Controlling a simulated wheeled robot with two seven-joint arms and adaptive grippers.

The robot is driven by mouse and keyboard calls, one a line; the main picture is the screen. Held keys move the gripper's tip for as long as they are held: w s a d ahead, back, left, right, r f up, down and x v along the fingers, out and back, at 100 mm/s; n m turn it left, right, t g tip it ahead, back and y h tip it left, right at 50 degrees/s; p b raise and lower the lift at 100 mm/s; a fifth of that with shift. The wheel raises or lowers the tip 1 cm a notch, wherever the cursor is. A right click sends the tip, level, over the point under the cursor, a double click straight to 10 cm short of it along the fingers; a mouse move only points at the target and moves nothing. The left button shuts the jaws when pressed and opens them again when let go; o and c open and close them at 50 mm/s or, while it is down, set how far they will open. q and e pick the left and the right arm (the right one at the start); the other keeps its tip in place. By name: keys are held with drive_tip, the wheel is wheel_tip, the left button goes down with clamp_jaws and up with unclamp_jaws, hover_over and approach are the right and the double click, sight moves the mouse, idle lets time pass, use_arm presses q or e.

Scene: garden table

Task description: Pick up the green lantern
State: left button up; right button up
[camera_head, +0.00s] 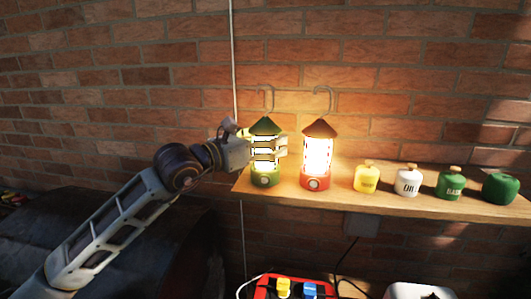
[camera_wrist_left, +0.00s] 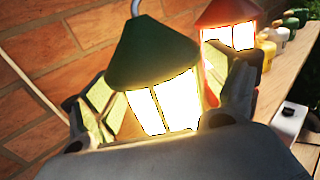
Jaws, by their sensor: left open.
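The green lantern (camera_head: 264,181) stands upright and lit at the left end of a wooden shelf (camera_head: 420,205). It has a dark green cone roof and a wire hook on top. My left gripper (camera_head: 268,147) is at the lantern's lit middle, with its fingers open on either side of it. In the left wrist view the green lantern (camera_wrist_left: 150,50) fills the middle, between the two spread fingers (camera_wrist_left: 165,115). Its base is hidden there by the gripper body. My right gripper is not in view.
A lit red lantern (camera_head: 316,160) stands close to the right of the green one. Farther right are a yellow canister (camera_head: 366,180), a white canister (camera_head: 408,182) and green containers (camera_head: 450,184). Below is a red crate (camera_head: 262,291). A brick wall (camera_head: 400,60) is behind.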

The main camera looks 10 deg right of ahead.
use_arm(q)
drive_tip(key=shift+c, duration=0.2)
drive_tip(key=c, duration=1.3)
drive_tip(key=shift+o, duration=0.2)
drive_tip(key=shift+r, duration=0.1)
wheel_tip(320, 180, up, 8)
drive_tip(key=shift+r+b, duration=0.25)
drive_tip(key=shift+b, duration=0.6)
drive_tip(key=shift+r, duration=0.65)
